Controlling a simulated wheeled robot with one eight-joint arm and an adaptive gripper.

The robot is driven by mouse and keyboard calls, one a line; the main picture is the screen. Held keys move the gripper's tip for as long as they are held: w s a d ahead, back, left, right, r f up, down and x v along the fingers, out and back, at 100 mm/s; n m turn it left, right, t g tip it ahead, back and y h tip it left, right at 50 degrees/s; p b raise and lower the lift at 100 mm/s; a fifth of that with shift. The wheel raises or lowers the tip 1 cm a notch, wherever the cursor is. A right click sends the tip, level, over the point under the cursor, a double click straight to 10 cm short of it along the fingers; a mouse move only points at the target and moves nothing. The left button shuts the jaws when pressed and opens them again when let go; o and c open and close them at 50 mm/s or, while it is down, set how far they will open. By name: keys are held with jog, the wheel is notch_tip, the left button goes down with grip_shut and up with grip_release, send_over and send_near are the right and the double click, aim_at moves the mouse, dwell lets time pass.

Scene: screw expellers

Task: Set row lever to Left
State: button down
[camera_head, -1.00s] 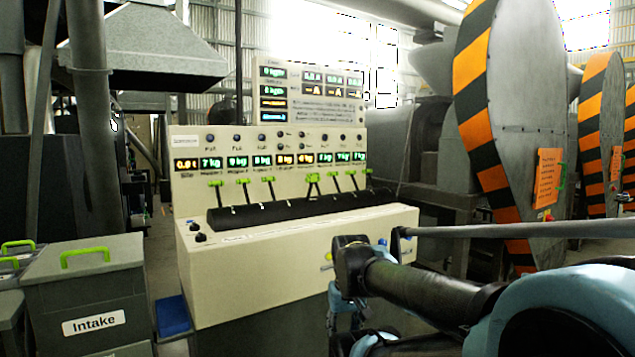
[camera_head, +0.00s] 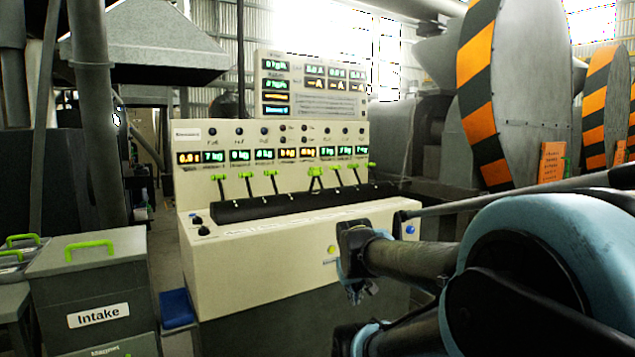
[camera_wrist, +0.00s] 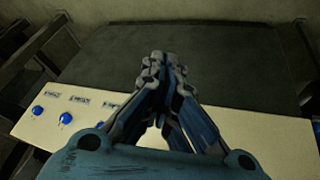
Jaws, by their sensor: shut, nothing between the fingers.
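The cream control console (camera_head: 260,275) stands at the centre of the head view. A row of several green-handled levers rises from its dark ledge (camera_head: 290,206), among them a left lever (camera_head: 219,178), a middle pair (camera_head: 316,171) and a right lever (camera_head: 353,166). I cannot tell which one is the row lever. My gripper (camera_wrist: 165,65) is shut and empty in the wrist view, over the cream panel and a dark surface. It touches no lever that I can see. In the head view my arm hides the console's lower right front.
Blue buttons (camera_wrist: 38,110) sit on the panel in the wrist view. An Intake bin (camera_head: 95,285) stands at left, with a blue box (camera_head: 177,309) beside it. Orange-and-black striped machines (camera_head: 520,95) stand at right. A lit display board (camera_head: 312,88) tops the console.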

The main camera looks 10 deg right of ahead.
aim_at(313, 175)
jog(key=w+d+r+n+t+h, duration=0.25)
jog(key=w+d+r+t, duration=0.2)
jog(key=w+r, duration=0.55)
jog(key=w+d+r+n+t+h, duration=0.1)
jog(key=w+d+r+n+t, duration=0.4)
jog(key=w, duration=0.9)
jog(key=w+a+r+n+t+y, duration=0.2)
jog(key=w+r+n+t+y, duration=0.1)
jog(key=w+r+t, duration=0.3)
jog(key=w+a+n+y, duration=0.2)
jog(key=a+n+y, duration=0.4)
jog(key=n+y, duration=0.4)
jog(key=shift+n+g+y, duration=0.35)
jog(key=shift+n, duration=0.4)
jog(key=shift+w+a, duration=0.1)
jog(key=x, duration=1.4)
jog(key=shift+w+a+r, duration=0.1)
jog(key=shift+a+r, duration=0.05)
